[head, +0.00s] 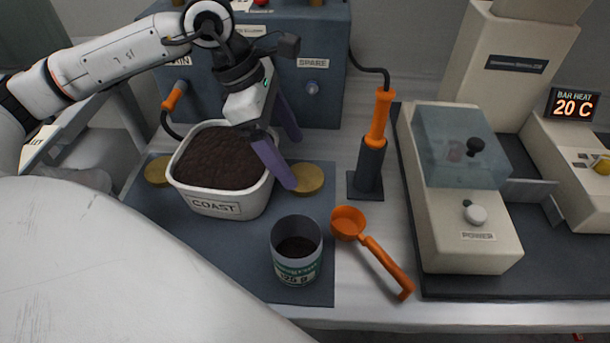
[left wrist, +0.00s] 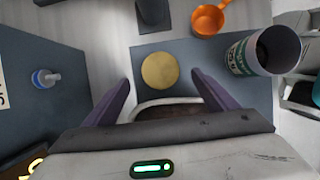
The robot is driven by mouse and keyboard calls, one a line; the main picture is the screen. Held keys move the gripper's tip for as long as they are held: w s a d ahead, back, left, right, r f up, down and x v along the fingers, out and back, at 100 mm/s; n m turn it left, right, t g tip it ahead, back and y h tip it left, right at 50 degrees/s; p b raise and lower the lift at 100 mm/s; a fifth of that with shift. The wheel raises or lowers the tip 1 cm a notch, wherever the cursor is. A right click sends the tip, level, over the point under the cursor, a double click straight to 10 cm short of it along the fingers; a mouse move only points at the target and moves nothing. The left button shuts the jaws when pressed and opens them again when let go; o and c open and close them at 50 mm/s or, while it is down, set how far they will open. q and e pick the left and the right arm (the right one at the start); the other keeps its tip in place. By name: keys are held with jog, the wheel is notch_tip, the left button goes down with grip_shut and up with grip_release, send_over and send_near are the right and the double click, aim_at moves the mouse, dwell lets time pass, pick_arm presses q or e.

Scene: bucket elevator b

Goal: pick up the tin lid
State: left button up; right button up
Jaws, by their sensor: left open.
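A gold round lid (head: 308,178) lies flat on the dark mat, right of the white tub. It also shows in the left wrist view (left wrist: 160,71), framed between and beyond my fingertips. A second gold disc (head: 157,170) lies left of the tub, partly hidden by it. The open tin (head: 297,250), with dark contents and a green-and-white label, stands at the mat's front. My left gripper (head: 292,160) is open and empty, its purple fingers reaching over the tub's right side. One fingertip appears at the gold lid's left edge; the height gap is unclear. My right gripper is not in view.
The white COAST tub (head: 213,207), full of dark grounds, stands under my left wrist. An orange scoop (head: 348,222) lies right of the tin. An orange-handled tool (head: 379,120) stands upright behind it. A cream machine (head: 460,200) stands at right; a blue-grey cabinet (head: 325,100) stands behind.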

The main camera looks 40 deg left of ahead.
aim_at(305, 177)
pick_arm(q)
jog(key=x, duration=0.5)
jog(key=c, duration=1.1)
